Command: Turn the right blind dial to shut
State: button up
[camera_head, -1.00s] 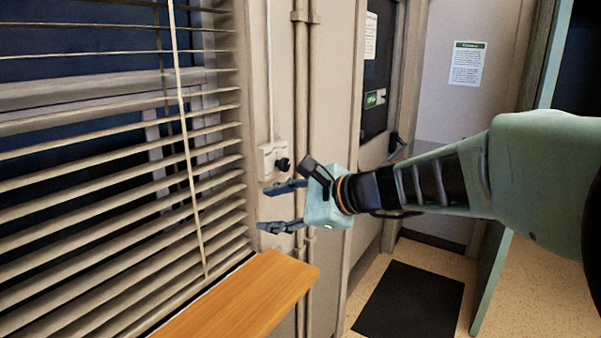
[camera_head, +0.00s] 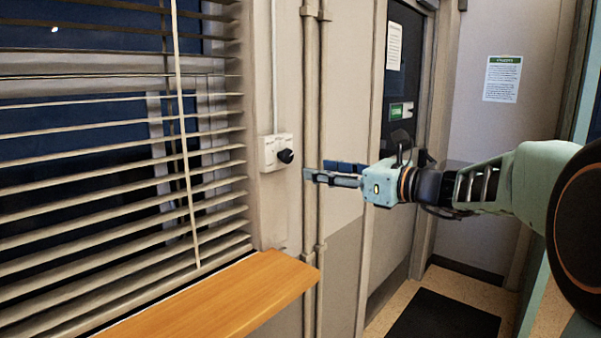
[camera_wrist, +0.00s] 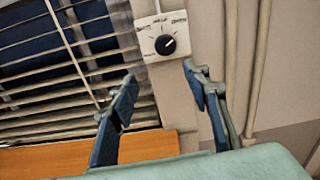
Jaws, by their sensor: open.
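The blind dial is a black knob (camera_head: 285,156) on a white wall plate (camera_head: 270,153), just right of the blinds. In the wrist view the knob (camera_wrist: 166,44) shows a light pointer mark aimed up and right, below small printed labels too blurred to read fully. My gripper (camera_head: 325,173) is open and empty, to the right of the knob and slightly lower, apart from it. In the wrist view its two fingers (camera_wrist: 158,90) spread to either side below the knob. The horizontal blinds (camera_head: 110,150) have their slats apart, with dark window glass showing between them.
A wooden sill (camera_head: 225,300) juts out below the blinds. Vertical pipes (camera_head: 311,120) run up the wall just right of the plate. A door (camera_head: 400,150) with a green sign and a dark floor mat (camera_head: 445,315) are farther right.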

aim_at(289, 158)
jog(key=shift+m, duration=0.4)
jog(key=x, duration=0.6)
jog(key=w+r+x, duration=0.1)
jog(key=x, duration=0.3)
jog(key=shift+s+d+r, duration=0.1)
jog(key=shift+d, duration=0.3)
jog(key=c, duration=1.1)
jog(key=shift+c, duration=0.2)
